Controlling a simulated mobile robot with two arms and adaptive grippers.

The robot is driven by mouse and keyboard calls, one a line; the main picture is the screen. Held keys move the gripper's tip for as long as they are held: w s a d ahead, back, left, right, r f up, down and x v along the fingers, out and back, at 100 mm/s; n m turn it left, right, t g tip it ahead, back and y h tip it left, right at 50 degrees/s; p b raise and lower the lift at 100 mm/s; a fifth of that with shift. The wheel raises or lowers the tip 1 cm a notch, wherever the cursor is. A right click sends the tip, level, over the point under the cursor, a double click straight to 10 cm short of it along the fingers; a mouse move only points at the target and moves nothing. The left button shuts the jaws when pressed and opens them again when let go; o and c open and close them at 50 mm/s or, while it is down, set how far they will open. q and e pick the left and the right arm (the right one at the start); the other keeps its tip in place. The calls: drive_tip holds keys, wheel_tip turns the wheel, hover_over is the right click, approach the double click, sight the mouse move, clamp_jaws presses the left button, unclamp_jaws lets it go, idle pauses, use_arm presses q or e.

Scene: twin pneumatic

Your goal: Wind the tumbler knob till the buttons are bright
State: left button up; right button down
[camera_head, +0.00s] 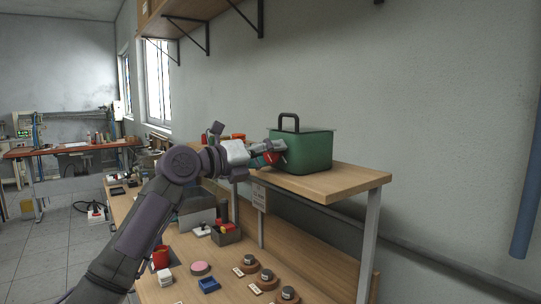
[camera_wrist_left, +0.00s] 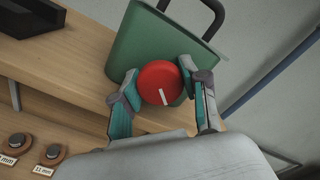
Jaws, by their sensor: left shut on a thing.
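A green box (camera_head: 305,152) with a dark carry handle stands on the raised wooden shelf. A red round knob with a white mark (camera_wrist_left: 160,83) sits on the front of the green box (camera_wrist_left: 139,42). My left gripper (camera_head: 274,155) is at the box's front, with its two fingers on either side of the knob. In the left wrist view my left gripper (camera_wrist_left: 160,92) is shut on the knob. The white mark points down and slightly right. No bright buttons are visible on the box faces that show. My right gripper is not in view.
The wooden shelf (camera_head: 347,181) stands above a long workbench. On the bench are several round pieces with labels (camera_head: 267,276), a pink disc (camera_head: 201,268), a blue piece (camera_head: 209,285) and a red cup (camera_head: 161,257). A grey wall is behind.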

use_arm(q)
drive_tip(key=shift+f, duration=0.15)
idle(0.4)
drive_tip(key=o, duration=1.1)
drive_tip(key=shift+o, duration=0.2)
drive_tip(key=v, duration=1.2)
